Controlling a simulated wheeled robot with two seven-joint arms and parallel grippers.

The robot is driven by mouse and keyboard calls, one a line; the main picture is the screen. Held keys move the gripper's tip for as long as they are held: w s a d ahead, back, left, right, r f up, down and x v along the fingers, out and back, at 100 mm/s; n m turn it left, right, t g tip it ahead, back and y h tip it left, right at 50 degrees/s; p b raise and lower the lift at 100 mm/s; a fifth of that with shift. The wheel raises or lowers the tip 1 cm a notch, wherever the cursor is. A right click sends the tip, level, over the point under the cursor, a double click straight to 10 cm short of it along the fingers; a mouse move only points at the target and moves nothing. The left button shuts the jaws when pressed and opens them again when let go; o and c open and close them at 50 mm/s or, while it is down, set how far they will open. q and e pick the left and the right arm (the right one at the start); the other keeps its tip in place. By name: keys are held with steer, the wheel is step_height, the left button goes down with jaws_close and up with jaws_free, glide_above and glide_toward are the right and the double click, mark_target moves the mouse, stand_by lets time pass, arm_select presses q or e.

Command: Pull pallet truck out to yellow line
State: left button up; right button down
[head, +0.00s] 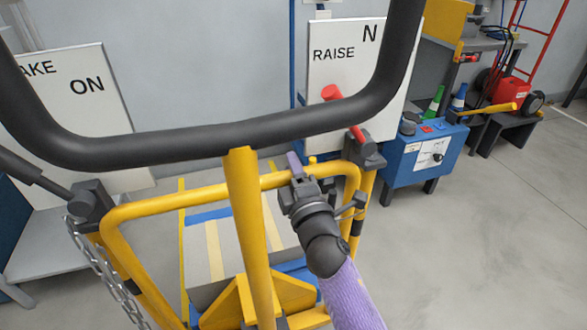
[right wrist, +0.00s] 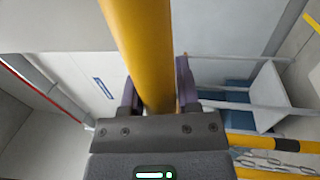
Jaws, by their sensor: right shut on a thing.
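The pallet truck shows close up in the head view, with a black loop handle (head: 200,143) on a yellow post (head: 250,225). Behind the post is a yellow tube frame (head: 190,193) whose top rail runs across. My right gripper (head: 297,168) is at this rail, right of the post. In the right wrist view its fingers stand on both sides of a yellow tube (right wrist: 148,55), shut on it. My left gripper is out of view. Yellow strips (head: 182,235) show low behind the frame; I cannot tell whether one is the yellow line.
A "RAISE N" board (head: 333,65) with a red lever (head: 342,108) stands behind the frame. An "ON" board (head: 85,105) is at left, with a chain (head: 105,265) below. A blue box (head: 425,155) stands at right. Grey floor (head: 480,240) is clear at lower right.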

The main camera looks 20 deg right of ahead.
steer(key=shift+s, duration=0.1)
steer(key=shift+c, duration=1.6)
jaws_free()
arm_select(q)
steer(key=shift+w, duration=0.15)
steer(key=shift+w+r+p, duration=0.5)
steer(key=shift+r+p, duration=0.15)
steer(key=shift+p, duration=0.2)
arm_select(e)
steer(key=s+f, duration=0.2)
steer(key=s, duration=0.7)
steer(key=shift+s+d, duration=0.15)
steer(key=shift+s, duration=0.2)
